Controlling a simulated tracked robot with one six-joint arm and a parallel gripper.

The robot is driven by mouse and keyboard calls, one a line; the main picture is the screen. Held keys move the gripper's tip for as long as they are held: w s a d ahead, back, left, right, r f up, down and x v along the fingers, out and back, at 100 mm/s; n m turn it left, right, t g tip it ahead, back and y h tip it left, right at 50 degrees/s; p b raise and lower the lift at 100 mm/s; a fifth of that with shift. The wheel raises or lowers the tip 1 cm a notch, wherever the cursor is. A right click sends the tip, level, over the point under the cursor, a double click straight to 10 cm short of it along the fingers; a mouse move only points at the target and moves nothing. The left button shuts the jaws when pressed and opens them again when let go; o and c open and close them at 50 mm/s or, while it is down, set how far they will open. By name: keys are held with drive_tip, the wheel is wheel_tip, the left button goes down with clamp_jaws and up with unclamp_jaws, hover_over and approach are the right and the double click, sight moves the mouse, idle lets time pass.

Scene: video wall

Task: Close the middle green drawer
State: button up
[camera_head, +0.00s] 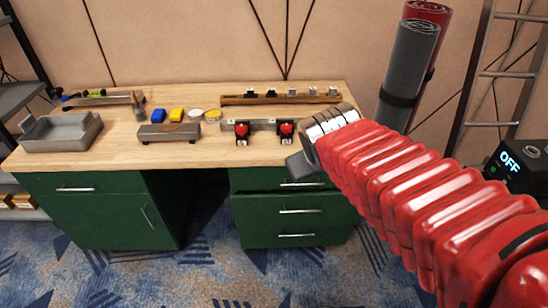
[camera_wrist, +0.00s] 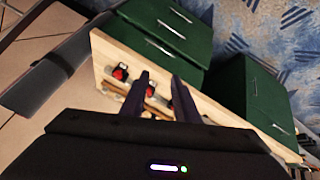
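The green drawer unit (camera_head: 245,228) is under the right side of the desk, with three drawers and silver handles. The middle green drawer (camera_head: 265,212) seems to stick out slightly, with a dark gap along its top edge; how far is hard to tell. The unit also shows in the wrist view, where the middle drawer (camera_wrist: 150,23) is near the top. My gripper (camera_head: 297,166) is above the desk's front edge, over the drawer unit and apart from the middle drawer. In the wrist view its two fingers (camera_wrist: 160,80) are spread with nothing between them.
The wooden desk (camera_head: 110,145) carries a grey tray (camera_head: 62,146), blue and yellow blocks and two red buttons (camera_head: 286,130) near my gripper. A green cabinet (camera_head: 90,215) is at left. Rolled mats (camera_head: 408,60) and a ladder stand at right. Carpet before the drawers is clear.

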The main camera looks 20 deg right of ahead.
drive_tip(key=s+a+m+g+y, duration=0.1)
drive_tip(key=s+a+y, duration=0.2)
drive_tip(key=s+a, duration=0.6)
drive_tip(key=shift+s, duration=0.6)
drive_tip(key=shift+r, duration=0.1)
